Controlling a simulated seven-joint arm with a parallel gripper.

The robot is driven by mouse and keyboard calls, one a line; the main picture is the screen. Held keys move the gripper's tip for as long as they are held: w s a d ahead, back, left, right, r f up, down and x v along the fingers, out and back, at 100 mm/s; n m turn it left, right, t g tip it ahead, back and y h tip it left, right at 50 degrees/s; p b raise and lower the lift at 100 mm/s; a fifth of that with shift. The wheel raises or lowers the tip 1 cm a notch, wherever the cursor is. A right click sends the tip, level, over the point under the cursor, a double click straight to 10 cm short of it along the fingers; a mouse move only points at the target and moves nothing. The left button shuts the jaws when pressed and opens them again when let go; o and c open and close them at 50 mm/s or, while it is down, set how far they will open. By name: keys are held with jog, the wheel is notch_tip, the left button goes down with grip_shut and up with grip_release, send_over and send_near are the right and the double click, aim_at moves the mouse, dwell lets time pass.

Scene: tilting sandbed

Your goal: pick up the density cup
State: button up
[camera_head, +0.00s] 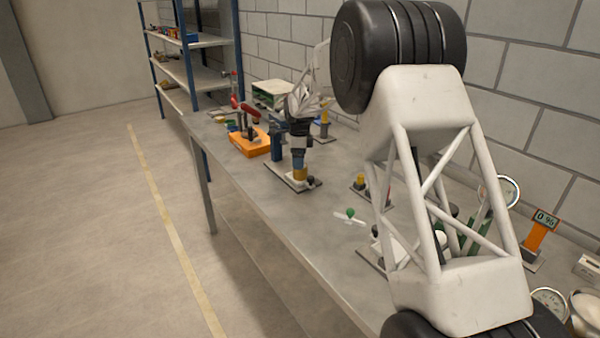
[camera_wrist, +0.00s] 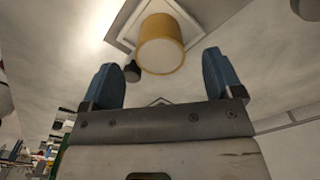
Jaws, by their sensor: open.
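The density cup appears to be the yellow-brass cylinder (camera_head: 300,174), upright on a small grey plate (camera_head: 284,180) on the bench. In the wrist view the cup (camera_wrist: 161,42) shows ahead of my gripper, centred between the two blue fingers. My gripper (camera_head: 298,160) is just above the cup in the head view; in the wrist view its fingers (camera_wrist: 161,75) are apart, with clear gaps to the cup at both sides. I cannot tell whether the tips reach down beside it. A small dark knob (camera_head: 311,182) stands beside the cup, and the knob (camera_wrist: 132,71) also shows near the left finger.
An orange stand (camera_head: 249,143) lies farther left, and a post with a yellow top (camera_head: 324,121) stands behind. A green-tipped piece (camera_head: 349,213) lies in front. The bench's front edge is clear.

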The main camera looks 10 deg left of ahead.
jog(key=shift+f, duration=0.1)
jog(key=shift+d+f, duration=0.1)
jog(key=shift+f, duration=2.4)
jog(key=shift+c, duration=0.5)
jog(key=c, duration=1)
jog(key=shift+c, duration=0.2)
jog(key=shift+r, duration=0.1)
jog(key=shift+r, duration=4.95)
